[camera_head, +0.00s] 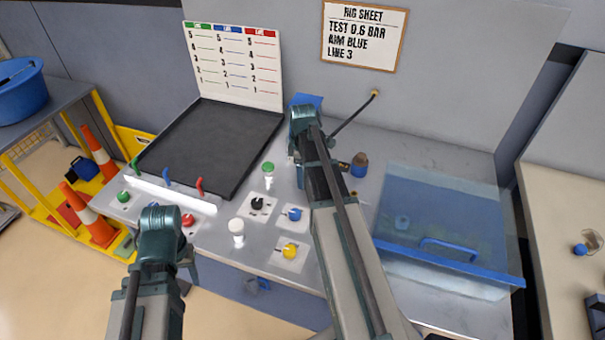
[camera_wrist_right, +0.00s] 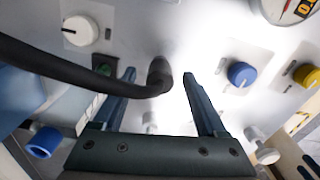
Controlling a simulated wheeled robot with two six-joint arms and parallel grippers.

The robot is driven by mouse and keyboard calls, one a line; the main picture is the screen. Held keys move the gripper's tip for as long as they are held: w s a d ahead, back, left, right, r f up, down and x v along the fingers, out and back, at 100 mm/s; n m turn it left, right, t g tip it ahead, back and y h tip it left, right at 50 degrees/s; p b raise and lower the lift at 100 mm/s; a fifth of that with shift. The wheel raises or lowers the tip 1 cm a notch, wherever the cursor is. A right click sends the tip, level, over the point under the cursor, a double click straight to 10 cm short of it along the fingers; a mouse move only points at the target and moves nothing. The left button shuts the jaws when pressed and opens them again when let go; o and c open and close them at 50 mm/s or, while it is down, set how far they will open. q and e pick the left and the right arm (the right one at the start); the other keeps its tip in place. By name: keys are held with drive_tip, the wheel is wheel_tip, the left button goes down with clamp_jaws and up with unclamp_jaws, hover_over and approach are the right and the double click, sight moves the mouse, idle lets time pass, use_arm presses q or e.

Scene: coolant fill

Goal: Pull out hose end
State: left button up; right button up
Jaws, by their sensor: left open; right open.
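The black hose (camera_head: 354,112) comes from a brass fitting on the back wall and runs down behind my right arm in the head view. In the right wrist view the hose (camera_wrist_right: 85,80) enters from the left and bends up to its dark end (camera_wrist_right: 159,74) at a pale panel. My right gripper (camera_wrist_right: 160,78) is open, with one finger on each side of the hose end. I cannot tell whether either finger touches it. My left gripper (camera_head: 186,268) is low at the bench's front edge, partly hidden by its own wrist, away from the hose.
A black tray (camera_head: 210,145) is at the left, with coloured levers (camera_head: 167,177) in front. Blue (camera_head: 295,214) and yellow (camera_head: 290,251) knobs are near my right arm. A brown bottle (camera_head: 359,165) stands right of it.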

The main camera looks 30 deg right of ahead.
drive_tip(key=shift+f, duration=0.35)
clamp_jaws()
drive_tip(key=c, duration=0.7)
unclamp_jaws()
drive_tip(key=shift+c, duration=0.2)
drive_tip(key=c, duration=0.4)
drive_tip(key=shift+r, duration=0.1)
drive_tip(key=shift+r+p, duration=0.35)
drive_tip(key=shift+r+p, duration=2.45)
